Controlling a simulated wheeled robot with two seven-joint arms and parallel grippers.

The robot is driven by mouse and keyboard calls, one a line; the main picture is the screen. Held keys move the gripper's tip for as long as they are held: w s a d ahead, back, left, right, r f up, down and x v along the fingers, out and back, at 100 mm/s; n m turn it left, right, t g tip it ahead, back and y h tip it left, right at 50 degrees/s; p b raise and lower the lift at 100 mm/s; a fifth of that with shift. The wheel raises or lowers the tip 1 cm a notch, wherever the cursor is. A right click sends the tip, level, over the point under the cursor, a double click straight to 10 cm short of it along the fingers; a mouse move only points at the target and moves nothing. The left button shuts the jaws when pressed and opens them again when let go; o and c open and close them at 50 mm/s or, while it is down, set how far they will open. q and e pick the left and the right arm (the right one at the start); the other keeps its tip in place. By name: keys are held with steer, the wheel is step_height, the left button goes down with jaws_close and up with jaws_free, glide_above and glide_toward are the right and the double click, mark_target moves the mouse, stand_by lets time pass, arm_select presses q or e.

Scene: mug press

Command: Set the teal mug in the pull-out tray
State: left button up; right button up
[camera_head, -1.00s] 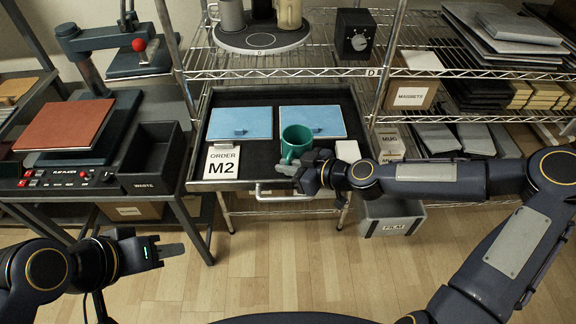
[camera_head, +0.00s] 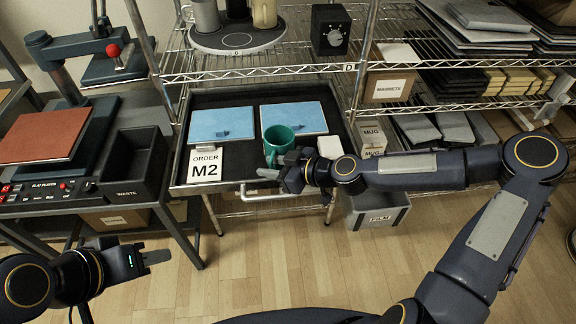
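The teal mug (camera_head: 284,143) stands upright in the front right part of the black pull-out tray (camera_head: 232,101), in front of the right blue sheet. Its handle faces the front. My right gripper (camera_head: 268,173) is at the tray's front edge, just in front of the mug and below its handle. Its fingers point left; I cannot tell whether they touch the mug or how far apart they are. My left gripper (camera_head: 158,257) is low at the left, over the floor and far from the tray. Its finger gap is not clear.
Two blue sheets (camera_head: 221,122) and an order card M2 (camera_head: 205,167) lie in the tray. A white block (camera_head: 330,147) is right of the mug. The waste bin (camera_head: 128,172) and press (camera_head: 45,135) stand left. A film bin (camera_head: 377,212) is below right.

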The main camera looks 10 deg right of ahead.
steer(key=v, duration=1.2)
steer(key=s+d+f+m+g+h, duration=0.2)
steer(key=s+f+g+h, duration=0.2)
steer(key=s+f+h, duration=0.3)
steer(key=s+d+r+m+t, duration=0.2)
steer(key=s+d+r+m, duration=0.5)
steer(key=s+r+m, duration=0.4)
steer(key=shift+s+d+r, duration=0.2)
steer(key=shift+s+r, duration=0.05)
steer(key=shift+s, duration=0.4)
steer(key=shift+c, duration=0.4)
